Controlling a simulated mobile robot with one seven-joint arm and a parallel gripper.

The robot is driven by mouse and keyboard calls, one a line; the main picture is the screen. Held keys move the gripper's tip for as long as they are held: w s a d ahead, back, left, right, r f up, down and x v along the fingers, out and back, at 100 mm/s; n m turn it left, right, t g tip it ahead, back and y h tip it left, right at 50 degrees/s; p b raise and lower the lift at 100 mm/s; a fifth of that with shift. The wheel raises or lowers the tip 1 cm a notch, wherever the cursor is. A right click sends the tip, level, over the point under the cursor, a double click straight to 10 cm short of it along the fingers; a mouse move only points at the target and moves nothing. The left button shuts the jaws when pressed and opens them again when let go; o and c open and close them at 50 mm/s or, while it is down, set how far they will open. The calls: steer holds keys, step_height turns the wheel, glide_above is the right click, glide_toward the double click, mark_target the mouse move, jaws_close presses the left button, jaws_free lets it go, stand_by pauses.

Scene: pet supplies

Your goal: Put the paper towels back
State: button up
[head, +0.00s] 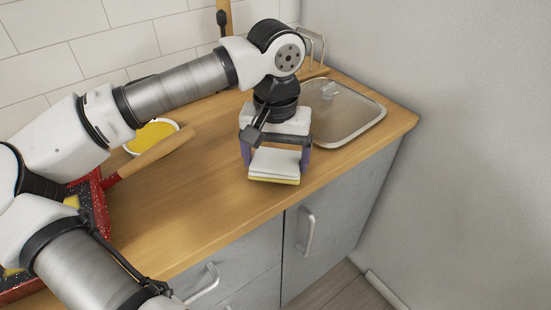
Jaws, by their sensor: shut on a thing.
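The paper towels (274,164) look like a flat white folded stack with a yellowish lower edge. They are in the head view, low over the wooden counter near its front edge. My gripper (275,154) points down and is shut on the stack, with one dark finger at its left side and one at its right. The gripper body hides the back of the stack. I cannot tell whether the stack touches the counter.
A yellow-filled bowl (152,135), a wooden handle (158,151) and a red speckled container (97,208) are at left. The counter (205,200) between is clear.

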mark_target(275, 160)
steer(key=shift+f, duration=0.55)
steer(key=shift+f, duration=0.2)
steer(key=o, duration=0.8)
steer(key=shift+c, duration=0.2)
steer(key=shift+r, duration=0.15)
step_height(275, 160, up, 12)
